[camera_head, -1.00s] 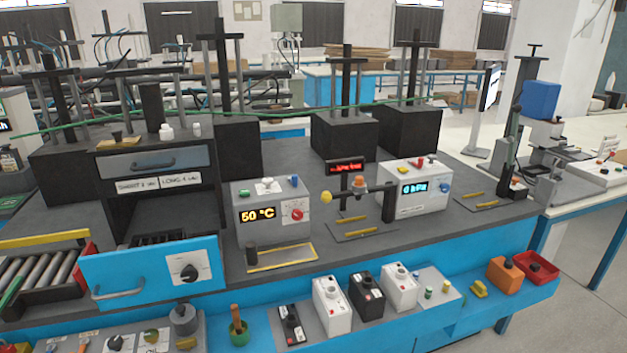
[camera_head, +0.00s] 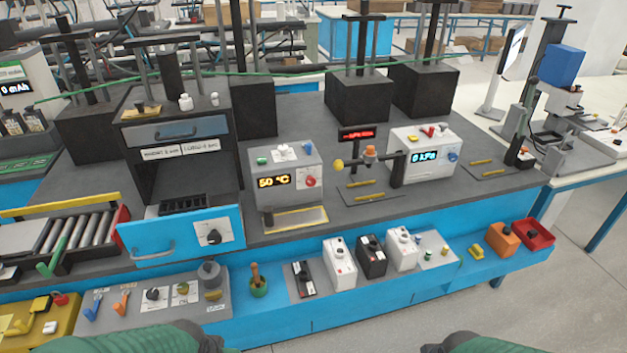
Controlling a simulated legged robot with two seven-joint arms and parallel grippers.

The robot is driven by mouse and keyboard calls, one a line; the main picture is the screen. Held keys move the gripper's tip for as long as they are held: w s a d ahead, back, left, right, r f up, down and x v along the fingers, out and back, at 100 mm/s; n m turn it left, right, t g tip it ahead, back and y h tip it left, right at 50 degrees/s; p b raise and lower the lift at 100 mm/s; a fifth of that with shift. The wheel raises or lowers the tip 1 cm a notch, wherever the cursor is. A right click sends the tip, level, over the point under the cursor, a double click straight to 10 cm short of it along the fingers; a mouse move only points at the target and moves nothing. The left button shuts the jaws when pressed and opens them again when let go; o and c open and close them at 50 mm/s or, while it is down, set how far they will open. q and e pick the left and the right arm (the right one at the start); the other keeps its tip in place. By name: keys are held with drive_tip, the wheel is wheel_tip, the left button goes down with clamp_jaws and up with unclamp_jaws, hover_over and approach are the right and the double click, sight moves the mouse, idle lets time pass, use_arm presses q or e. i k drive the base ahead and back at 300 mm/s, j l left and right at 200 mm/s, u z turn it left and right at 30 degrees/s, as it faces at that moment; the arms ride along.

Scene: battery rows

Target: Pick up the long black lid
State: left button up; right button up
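A long, flat black piece with a dark knob on top, which looks like the long black lid (camera_head: 301,280), lies on a grey mat on the low front shelf. It is left of an upright white box (camera_head: 340,264). A black box (camera_head: 371,257) and a second white box (camera_head: 402,249) stand further right in the same row. Neither of my grippers is in view. Dark green parts of my own body show at the bottom edge, well in front of the lid, and no gripper is near it.
A wooden-handled green pot (camera_head: 258,287) stands just left of the lid's mat. A blue open drawer (camera_head: 180,238) juts out behind and to the left. An orange box (camera_head: 502,238) and red tray (camera_head: 533,234) sit at the shelf's right end. Free floor lies at front right.

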sight(304, 280)
drive_tip(key=i+j+u, duration=0.45)
drive_tip(key=i+j, duration=0.45)
